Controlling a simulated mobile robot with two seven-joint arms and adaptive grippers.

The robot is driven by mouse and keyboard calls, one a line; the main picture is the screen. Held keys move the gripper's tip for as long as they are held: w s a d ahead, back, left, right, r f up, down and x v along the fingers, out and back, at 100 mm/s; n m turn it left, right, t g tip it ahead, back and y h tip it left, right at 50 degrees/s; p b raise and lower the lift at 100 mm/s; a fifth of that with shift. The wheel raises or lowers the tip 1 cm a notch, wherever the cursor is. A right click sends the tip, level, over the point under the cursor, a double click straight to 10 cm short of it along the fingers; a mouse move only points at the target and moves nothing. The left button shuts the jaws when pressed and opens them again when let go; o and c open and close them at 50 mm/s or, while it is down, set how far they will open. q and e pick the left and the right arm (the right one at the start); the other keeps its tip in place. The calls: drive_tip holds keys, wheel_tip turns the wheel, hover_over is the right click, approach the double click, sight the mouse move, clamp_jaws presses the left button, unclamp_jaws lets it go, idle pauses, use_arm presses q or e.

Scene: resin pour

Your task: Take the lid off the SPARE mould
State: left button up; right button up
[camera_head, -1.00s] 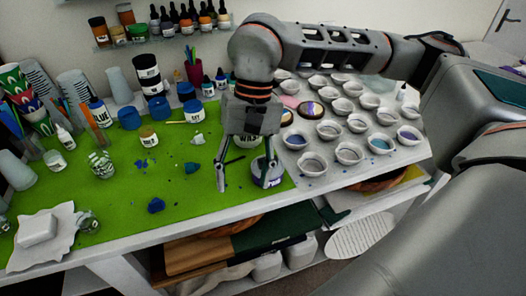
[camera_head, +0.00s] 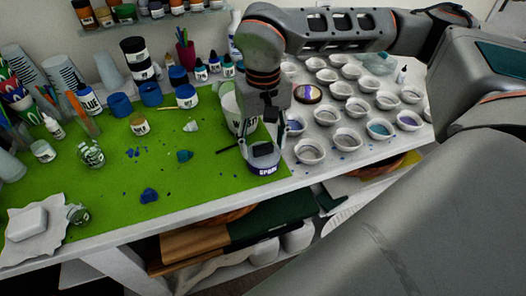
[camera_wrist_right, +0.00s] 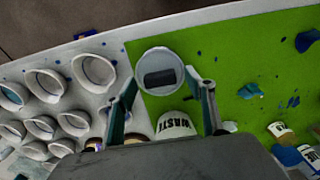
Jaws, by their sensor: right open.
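The SPARE mould (camera_head: 264,170) is a small round pot with a partly readable white label, standing at the green mat's front right edge. Its top is a grey round lid with a dark rectangular block, clearest in the right wrist view (camera_wrist_right: 160,78). My right gripper (camera_head: 263,150) points down over the mould, with one finger on each side of it. In the right wrist view the open fingers (camera_wrist_right: 161,84) straddle the near part of the mould; I cannot tell whether they touch it. My left gripper is not in view.
A white WASTE tub (camera_head: 236,118) stands just behind the mould and my right gripper. Many small white cups (camera_head: 309,151) fill the tray to the right. Bottles and blue jars (camera_head: 151,93) line the back. The green mat (camera_head: 215,205) has free room left of the mould.

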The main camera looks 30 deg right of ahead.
drive_tip(key=shift+f, duration=0.3)
drive_tip(key=c, duration=1)
drive_tip(key=shift+o, duration=0.2)
drive_tip(key=shift+r, duration=0.1)
